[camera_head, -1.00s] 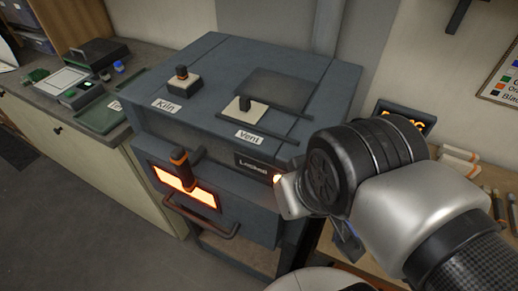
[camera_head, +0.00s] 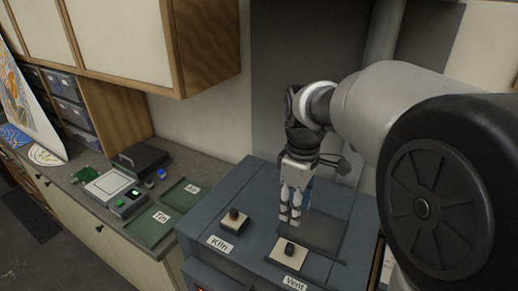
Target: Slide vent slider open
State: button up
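The vent slider is a cream plate (camera_head: 279,256) with a dark knob (camera_head: 290,249), on top of the blue-grey kiln. It sits in a rail, at the front left of a dark rectangular panel (camera_head: 322,235). The "Vent" label (camera_head: 294,283) is in front of it. My gripper (camera_head: 289,221) points down above the kiln top, just behind the knob in the picture. Its fingertips look close together, and I cannot tell whether there is a gap. It appears apart from the knob, and I see nothing held.
The counter at left holds green trays (camera_head: 153,228) and a dark box (camera_head: 142,159). A wooden wall cabinet (camera_head: 205,45) hangs at upper left. My arm covers the right side.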

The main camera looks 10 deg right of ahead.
aim_at(290, 246)
jog(key=f, duration=1.1)
jog(key=f+b, duration=0.1)
jog(key=f, duration=0.5)
jog(key=shift+w+d+f, duration=0.1)
jog(key=shift+w, duration=0.2)
jog(key=shift+c, duration=0.2)
grip_shut()
